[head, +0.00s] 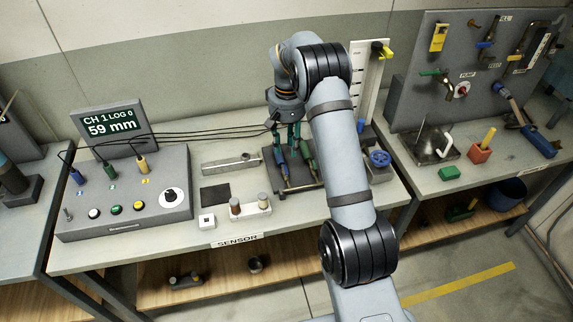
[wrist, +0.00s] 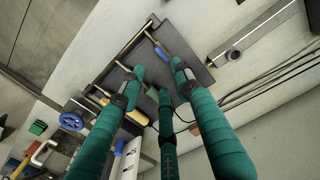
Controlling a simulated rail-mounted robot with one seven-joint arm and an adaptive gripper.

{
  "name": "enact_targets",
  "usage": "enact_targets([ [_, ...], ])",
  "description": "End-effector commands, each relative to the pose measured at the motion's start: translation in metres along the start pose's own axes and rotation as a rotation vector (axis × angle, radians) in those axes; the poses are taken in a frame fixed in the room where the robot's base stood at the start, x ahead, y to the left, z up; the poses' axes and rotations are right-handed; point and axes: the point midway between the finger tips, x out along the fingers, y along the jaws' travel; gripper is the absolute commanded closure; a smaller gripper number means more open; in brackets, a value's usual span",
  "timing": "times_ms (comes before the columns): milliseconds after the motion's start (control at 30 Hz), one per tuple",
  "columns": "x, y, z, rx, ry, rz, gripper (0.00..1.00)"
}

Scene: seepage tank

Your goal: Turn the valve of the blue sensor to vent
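The blue sensor (head: 281,158), a blue-handled probe with a brass end, lies on a dark tray (head: 294,188) on the middle bench. It also shows in the wrist view (wrist: 164,50), beyond my fingertips. Its valve is too small to tell, so I cannot read its setting. A green-handled probe (head: 309,161) lies just right of it in the head view. My gripper (head: 291,131) is above the tray, pointing down. In the wrist view its teal fingers (wrist: 160,76) are spread apart with nothing held between them. My arm hides part of the tray's right side.
A console (head: 125,200) with coloured plugs, a knob and a display (head: 109,124) reading "CH 1 LOG 0 59 mm" stands at left. Black cables run from it toward the tray. A blue handwheel (head: 380,158) is right of my arm. A metal bar (head: 232,163) lies left of the tray.

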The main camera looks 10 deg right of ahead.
Motion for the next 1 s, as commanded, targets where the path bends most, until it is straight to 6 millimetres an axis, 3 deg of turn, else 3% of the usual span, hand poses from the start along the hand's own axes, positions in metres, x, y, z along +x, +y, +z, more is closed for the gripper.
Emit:
enact_targets([
  [300, 0.056, -0.001, 0.002, 0.0, -0.005, -0.001, 0.68],
  [500, 0.082, -0.001, -0.001, 0.001, 0.0, -0.002, 0.68],
  [900, 0.091, -0.001, 0.0, 0.002, 0.003, -0.001, 0.68],
  [1000, 0.091, -0.001, 0.0, 0.002, 0.003, -0.001, 0.74],
])
